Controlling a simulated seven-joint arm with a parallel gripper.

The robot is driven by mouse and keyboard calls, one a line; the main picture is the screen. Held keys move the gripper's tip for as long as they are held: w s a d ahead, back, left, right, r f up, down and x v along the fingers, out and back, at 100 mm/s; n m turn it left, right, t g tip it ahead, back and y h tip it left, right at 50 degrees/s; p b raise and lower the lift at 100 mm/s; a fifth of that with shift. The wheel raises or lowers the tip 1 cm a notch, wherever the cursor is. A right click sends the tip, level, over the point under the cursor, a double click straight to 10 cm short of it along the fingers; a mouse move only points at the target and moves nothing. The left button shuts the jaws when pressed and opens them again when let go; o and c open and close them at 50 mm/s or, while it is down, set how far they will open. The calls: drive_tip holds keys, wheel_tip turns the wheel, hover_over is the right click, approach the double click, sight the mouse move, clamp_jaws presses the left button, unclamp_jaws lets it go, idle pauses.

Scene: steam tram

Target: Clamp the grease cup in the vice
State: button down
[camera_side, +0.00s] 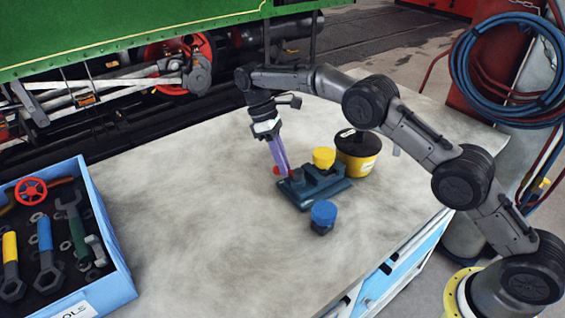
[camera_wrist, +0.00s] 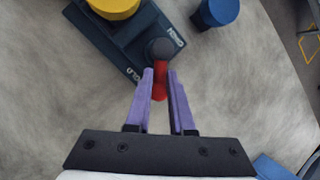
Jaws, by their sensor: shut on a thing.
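A dark blue vice (camera_side: 330,188) stands on the table. A yellow-topped grease cup (camera_side: 323,157) sits at it; I cannot tell how tightly the jaws hold it. In the wrist view the vice (camera_wrist: 88,35) carries lettering, partly turned away, and the yellow cup (camera_wrist: 113,6) is cut off by the top edge. My gripper (camera_side: 281,172) points down at the vice's left end. Its purple fingers (camera_wrist: 160,78) are shut on a red handle (camera_wrist: 160,90) beside the vice's grey round pivot (camera_wrist: 160,48).
A blue-topped cup (camera_side: 323,213) stands apart in front of the vice. A yellow tub with a dark lid (camera_side: 357,155) stands close behind it. A blue tool tray (camera_side: 104,232) is at the left. The table (camera_side: 190,200) between tray and vice is clear.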

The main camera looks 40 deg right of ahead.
drive_tip(key=shift+r, duration=0.1)
drive_tip(key=c, duration=0.8)
unclamp_jaws()
drive_tip(key=shift+r, duration=0.45)
wheel_tip(320, 180, up, 3)
drive_tip(key=shift+s+d+f, duration=0.1)
drive_tip(key=shift+s+f, duration=0.05)
drive_tip(key=s+r, duration=0.3)
drive_tip(key=s, duration=0.1)
drive_tip(key=s+d+r, duration=0.1)
drive_tip(key=s+r, duration=0.2)
drive_tip(key=s, duration=0.2)
drive_tip(key=s+d+r, duration=0.1)
drive_tip(key=s+r, duration=0.2)
drive_tip(key=s, duration=0.1)
drive_tip(key=shift+s+d+r, duration=0.15)
drive_tip(key=shift+s+d, duration=0.1)
drive_tip(key=shift+d, duration=0.1)
